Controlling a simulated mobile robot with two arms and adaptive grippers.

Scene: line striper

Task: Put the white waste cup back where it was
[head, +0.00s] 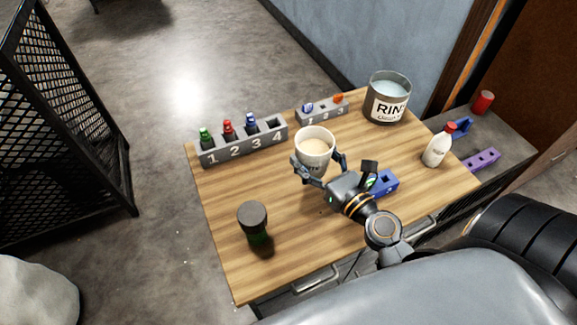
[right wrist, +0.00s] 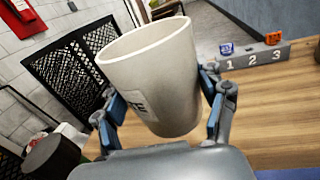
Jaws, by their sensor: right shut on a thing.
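The white waste cup (head: 315,146) is held between the fingers of my right gripper (head: 319,172) over the middle of the wooden table (head: 290,235). It holds a pale liquid or has a pale inside. In the right wrist view the cup (right wrist: 155,75) fills the space between the fingers (right wrist: 163,118) and leans slightly. Part of a dark label shows on its side. Whether its base touches the table is hard to tell. My left gripper is not in view.
A numbered rack (head: 243,142) with green, red and blue bottles stands behind left; slot 4 looks empty. A smaller numbered rack (head: 322,109), a grey rinse pot (head: 387,98) and a white bottle (head: 438,146) stand behind and right. A dark-capped jar (head: 253,221) is front left. A blue block (head: 385,183) is beside my gripper.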

